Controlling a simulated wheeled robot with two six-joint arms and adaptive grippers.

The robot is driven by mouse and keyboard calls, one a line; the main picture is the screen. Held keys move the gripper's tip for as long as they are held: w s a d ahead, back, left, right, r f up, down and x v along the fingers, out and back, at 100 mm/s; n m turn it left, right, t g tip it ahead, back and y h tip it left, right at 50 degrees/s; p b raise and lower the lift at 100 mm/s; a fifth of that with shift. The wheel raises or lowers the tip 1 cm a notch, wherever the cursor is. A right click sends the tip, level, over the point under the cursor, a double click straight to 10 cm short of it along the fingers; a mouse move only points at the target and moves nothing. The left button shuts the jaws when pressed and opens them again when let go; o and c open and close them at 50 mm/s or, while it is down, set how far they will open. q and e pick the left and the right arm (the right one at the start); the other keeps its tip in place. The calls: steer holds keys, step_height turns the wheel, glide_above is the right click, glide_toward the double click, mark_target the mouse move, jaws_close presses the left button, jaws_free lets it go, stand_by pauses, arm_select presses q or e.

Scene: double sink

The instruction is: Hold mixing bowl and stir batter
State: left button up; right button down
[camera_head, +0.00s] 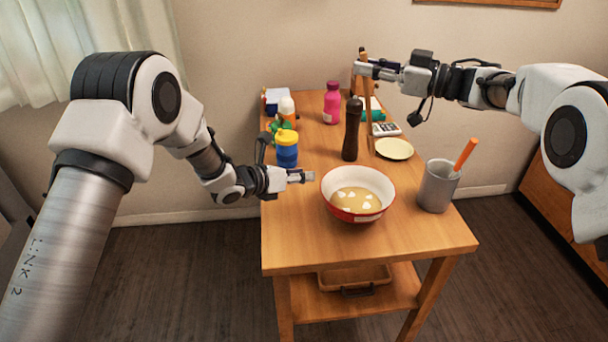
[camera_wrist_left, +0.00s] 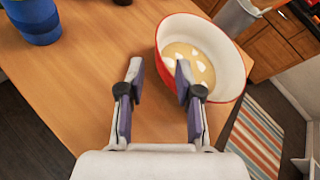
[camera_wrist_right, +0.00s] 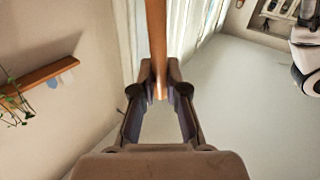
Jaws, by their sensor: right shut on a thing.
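The mixing bowl (camera_head: 335,212), red outside and white inside, stands near the middle of the table with pale batter (camera_head: 357,199) and white lumps in it. It also shows in the left wrist view (camera_wrist_left: 236,82). My left gripper (camera_head: 308,177) is open and empty at the bowl's left side; in the left wrist view its fingers (camera_wrist_left: 159,82) are apart and one overlaps the bowl's rim. My right gripper (camera_head: 361,70) is shut on a wooden stick-like utensil (camera_head: 368,100), held upright above the back of the table. The right wrist view shows its brown shaft (camera_wrist_right: 156,40) between the fingers.
A grey cup (camera_head: 436,190) with an orange-handled tool stands right of the bowl. A dark pepper mill (camera_head: 352,130), a yellow plate (camera_head: 394,149), a blue container with yellow lid (camera_head: 287,152) and a pink bottle (camera_head: 332,103) stand behind. The front tabletop is clear.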

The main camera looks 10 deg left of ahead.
mark_target(332, 172)
steer(key=shift+a, duration=0.1)
arm_select(q)
steer(key=x, duration=1)
steer(key=shift+w+d+f, duration=0.15)
steer(key=shift+w+d, duration=0.05)
steer(key=shift+w, duration=0.05)
steer(key=shift+w+d+f, duration=0.2)
steer(key=shift+w+d, duration=0.1)
steer(key=shift+w, duration=0.15)
jaws_close()
